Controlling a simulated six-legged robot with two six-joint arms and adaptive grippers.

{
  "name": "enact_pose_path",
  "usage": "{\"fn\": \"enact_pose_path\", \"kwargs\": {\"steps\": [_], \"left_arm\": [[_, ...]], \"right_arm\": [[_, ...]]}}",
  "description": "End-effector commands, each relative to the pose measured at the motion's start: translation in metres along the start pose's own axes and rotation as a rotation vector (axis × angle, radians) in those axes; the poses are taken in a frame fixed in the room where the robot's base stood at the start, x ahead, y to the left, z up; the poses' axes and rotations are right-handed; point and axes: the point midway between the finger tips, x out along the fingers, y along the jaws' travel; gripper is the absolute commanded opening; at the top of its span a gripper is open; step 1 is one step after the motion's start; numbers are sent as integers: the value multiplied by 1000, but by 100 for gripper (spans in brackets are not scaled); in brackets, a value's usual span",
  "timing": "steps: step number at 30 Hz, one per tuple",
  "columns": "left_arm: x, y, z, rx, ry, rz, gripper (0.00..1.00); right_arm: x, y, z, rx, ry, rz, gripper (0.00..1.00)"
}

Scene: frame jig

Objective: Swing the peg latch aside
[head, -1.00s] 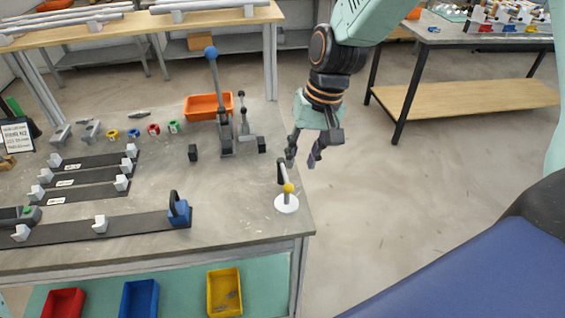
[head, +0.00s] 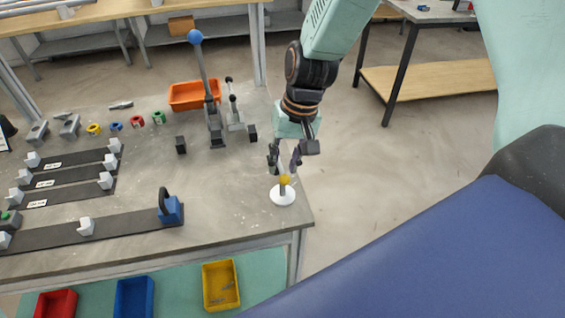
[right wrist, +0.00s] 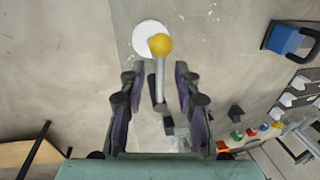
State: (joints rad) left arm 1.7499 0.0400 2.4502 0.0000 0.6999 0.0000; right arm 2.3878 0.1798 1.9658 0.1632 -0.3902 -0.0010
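The peg latch has a round white base (head: 283,196) near the right edge of the bench, with a yellow ball (head: 284,180) above it. In the right wrist view, a grey bar (right wrist: 159,82) runs from the yellow ball (right wrist: 160,45) to a dark end between my fingers. My right gripper (head: 284,168) is just above and behind the ball in the head view. Its fingers, also seen in the right wrist view (right wrist: 160,70), are apart on either side of the bar; I see no clear contact. In the head view the fingers hide most of the bar. My left gripper is out of view.
A lever with a blue ball (head: 195,37) and an orange bin (head: 194,95) stand behind the latch, to the left. A blue clamp (head: 170,210) is at left on a dark strip. Bare bench lies between clamp and latch; open floor is right of the bench.

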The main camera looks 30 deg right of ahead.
Motion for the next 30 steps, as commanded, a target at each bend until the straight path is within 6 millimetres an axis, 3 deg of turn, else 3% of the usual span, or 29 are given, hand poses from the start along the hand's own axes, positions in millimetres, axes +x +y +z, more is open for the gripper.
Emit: {"fn": "enact_pose_path", "kwargs": {"steps": [11,23,30], "left_arm": [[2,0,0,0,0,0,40],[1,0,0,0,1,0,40],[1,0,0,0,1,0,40]], "right_arm": [[8,-1,-3,0,1,0,32],[8,-1,-3,0,1,0,0],[8,-1,-3,0,0,0,0]]}}
